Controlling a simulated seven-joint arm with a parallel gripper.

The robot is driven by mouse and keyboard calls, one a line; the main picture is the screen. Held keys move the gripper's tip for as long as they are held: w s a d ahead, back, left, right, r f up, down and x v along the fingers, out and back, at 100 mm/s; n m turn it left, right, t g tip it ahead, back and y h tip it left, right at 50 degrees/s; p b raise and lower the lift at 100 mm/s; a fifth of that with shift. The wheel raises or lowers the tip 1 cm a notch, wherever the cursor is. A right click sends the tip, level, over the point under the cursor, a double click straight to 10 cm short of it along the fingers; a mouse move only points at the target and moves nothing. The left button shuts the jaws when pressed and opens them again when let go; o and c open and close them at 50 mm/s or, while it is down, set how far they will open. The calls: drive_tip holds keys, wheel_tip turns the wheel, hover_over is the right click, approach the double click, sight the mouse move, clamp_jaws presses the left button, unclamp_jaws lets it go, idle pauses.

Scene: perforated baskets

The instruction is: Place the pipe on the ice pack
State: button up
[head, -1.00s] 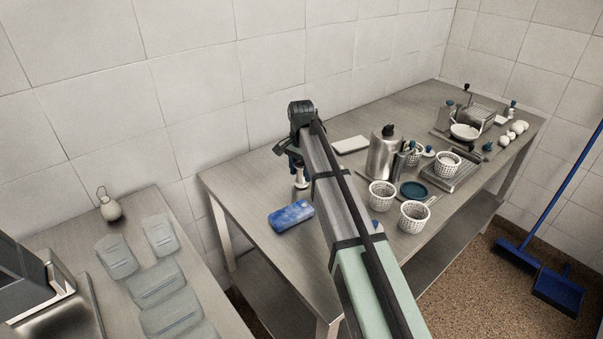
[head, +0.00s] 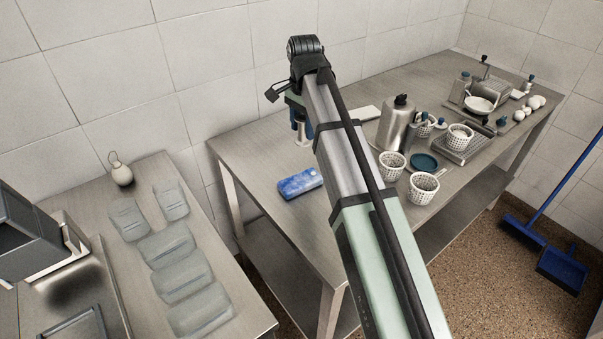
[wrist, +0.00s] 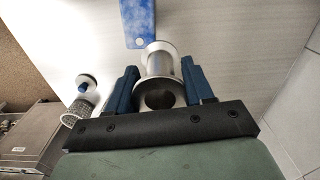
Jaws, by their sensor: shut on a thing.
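The pipe is a short metal cylinder with a flared rim (wrist: 160,62), held between the two blue fingers of my gripper (wrist: 160,72). In the head view, the lower end of the pipe (head: 303,141) shows below my gripper (head: 298,118), partly hidden by the arm. The ice pack (head: 301,184) is a blue mottled block lying flat on the metal table, nearer the camera than the pipe. In the wrist view the ice pack (wrist: 139,22) is at the top, just beyond the pipe's rim. The pipe appears apart from it; its height above the table is unclear.
White perforated baskets (head: 423,188), a metal bottle (head: 397,122) and a dark blue lid (head: 424,163) stand right of the arm. A white slab (head: 362,113) lies behind the arm. The table (head: 243,150) is clear left of the ice pack. A tiled wall runs behind.

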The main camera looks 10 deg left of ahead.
drive_tip(key=s, duration=0.5)
drive_tip(key=m, duration=0.1)
hover_over(300, 180)
drive_tip(key=shift+w+f, duration=0.1)
drive_tip(key=shift+f, duration=4.5)
drive_tip(key=shift+f, duration=0.1)
drive_tip(key=o, duration=1.1)
drive_tip(key=shift+o, duration=0.2)
wheel_tip(300, 180, up, 12)
drive_tip(key=shift+o, duration=0.2)
